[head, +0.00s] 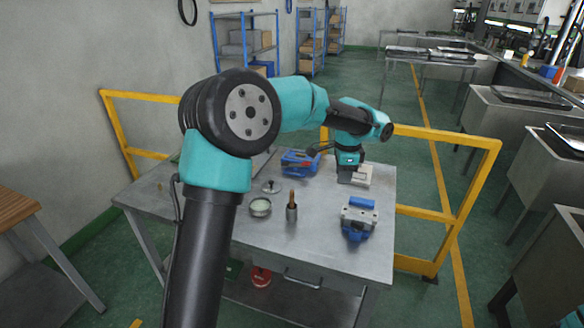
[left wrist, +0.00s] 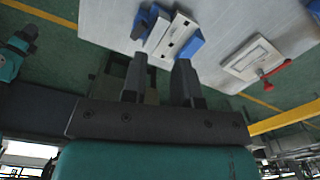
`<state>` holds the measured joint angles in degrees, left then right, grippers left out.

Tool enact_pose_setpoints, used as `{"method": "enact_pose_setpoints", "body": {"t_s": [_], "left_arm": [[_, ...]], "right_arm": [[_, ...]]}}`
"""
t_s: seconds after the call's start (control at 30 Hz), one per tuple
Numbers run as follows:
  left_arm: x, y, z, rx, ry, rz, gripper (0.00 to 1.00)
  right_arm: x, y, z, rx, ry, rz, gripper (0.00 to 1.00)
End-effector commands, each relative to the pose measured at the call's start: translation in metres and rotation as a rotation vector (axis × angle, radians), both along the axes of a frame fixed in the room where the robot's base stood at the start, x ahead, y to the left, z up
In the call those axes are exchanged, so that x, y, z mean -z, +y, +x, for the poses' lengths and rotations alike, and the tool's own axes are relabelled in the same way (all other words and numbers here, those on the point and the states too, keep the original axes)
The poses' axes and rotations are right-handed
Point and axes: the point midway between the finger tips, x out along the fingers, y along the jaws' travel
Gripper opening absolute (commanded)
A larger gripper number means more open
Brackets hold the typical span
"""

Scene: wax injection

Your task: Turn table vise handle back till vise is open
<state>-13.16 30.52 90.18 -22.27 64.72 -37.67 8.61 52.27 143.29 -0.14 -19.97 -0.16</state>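The table vise (head: 358,220), blue with light grey jaws, stands near the right front corner of the metal table. It also shows in the left wrist view (left wrist: 175,35), with a dark rounded part at its left side, possibly the handle. In the head view the handle cannot be made out. My left gripper (head: 346,178) points down near the table's right side, farther back than the vise and apart from it. In the left wrist view its fingers (left wrist: 158,80) are spread with nothing between them. At that view's left edge is a teal and dark arm end (left wrist: 18,50), probably my right one; its fingers are unclear.
A white block (head: 362,174) lies beside the left gripper. A blue device (head: 300,160) stands behind on the table (head: 325,235). A round tin (head: 260,207) and a small cup (head: 292,212) stand left of the vise. A yellow rail (head: 445,140) runs past the table's right side.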

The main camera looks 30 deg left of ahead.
Motion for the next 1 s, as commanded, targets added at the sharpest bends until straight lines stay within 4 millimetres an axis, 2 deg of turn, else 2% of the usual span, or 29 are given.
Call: {"method": "enact_pose_setpoints", "body": {"t_s": [1.0], "left_arm": [[0.008,0.086,-0.009,-0.920,-0.027,-0.012,0.28]], "right_arm": [[0.000,0.000,0.000,0.000,0.000,0.000,0.43]]}}
